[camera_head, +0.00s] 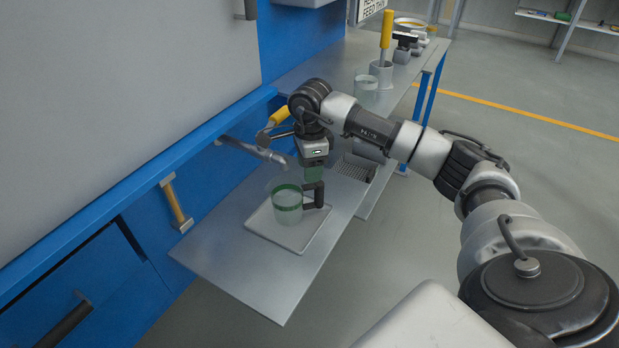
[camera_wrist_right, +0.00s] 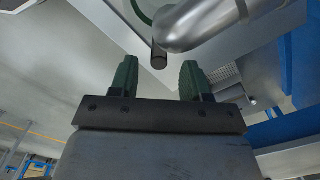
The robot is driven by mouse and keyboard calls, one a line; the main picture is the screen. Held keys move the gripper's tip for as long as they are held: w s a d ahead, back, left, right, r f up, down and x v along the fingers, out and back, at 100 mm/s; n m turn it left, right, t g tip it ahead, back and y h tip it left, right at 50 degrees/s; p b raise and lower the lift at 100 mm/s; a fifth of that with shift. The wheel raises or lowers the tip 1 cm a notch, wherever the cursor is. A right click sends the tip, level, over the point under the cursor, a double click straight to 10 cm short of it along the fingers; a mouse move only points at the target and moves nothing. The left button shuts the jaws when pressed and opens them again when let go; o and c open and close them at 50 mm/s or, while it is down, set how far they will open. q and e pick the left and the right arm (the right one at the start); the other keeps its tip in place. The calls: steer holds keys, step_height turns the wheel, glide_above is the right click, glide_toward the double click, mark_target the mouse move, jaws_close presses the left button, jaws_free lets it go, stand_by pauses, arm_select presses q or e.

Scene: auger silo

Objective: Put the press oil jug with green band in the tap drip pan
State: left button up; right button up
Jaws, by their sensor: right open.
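The press oil jug (camera_head: 287,212), pale and translucent with a green band and a dark handle (camera_head: 318,194), stands upright in the tap drip pan (camera_head: 262,230), a shallow pale tray. My right gripper (camera_head: 313,176) points down just above and behind the jug's handle, open and apparently empty. In the right wrist view its two green fingers (camera_wrist_right: 158,78) are apart, and part of a green ring (camera_wrist_right: 139,12), likely the jug's band, shows at the top. My left gripper is not in view.
A metal tap (camera_head: 258,152) with a yellow lever (camera_head: 279,117) reaches over the shelf close to my right gripper. A grey shelf (camera_head: 215,250) carries the pan. Another clear container (camera_head: 365,92) and a yellow-handled tool (camera_head: 386,32) stand on the bench behind.

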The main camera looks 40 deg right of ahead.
step_height(320, 180, up, 7)
steer(key=p, duration=0.1)
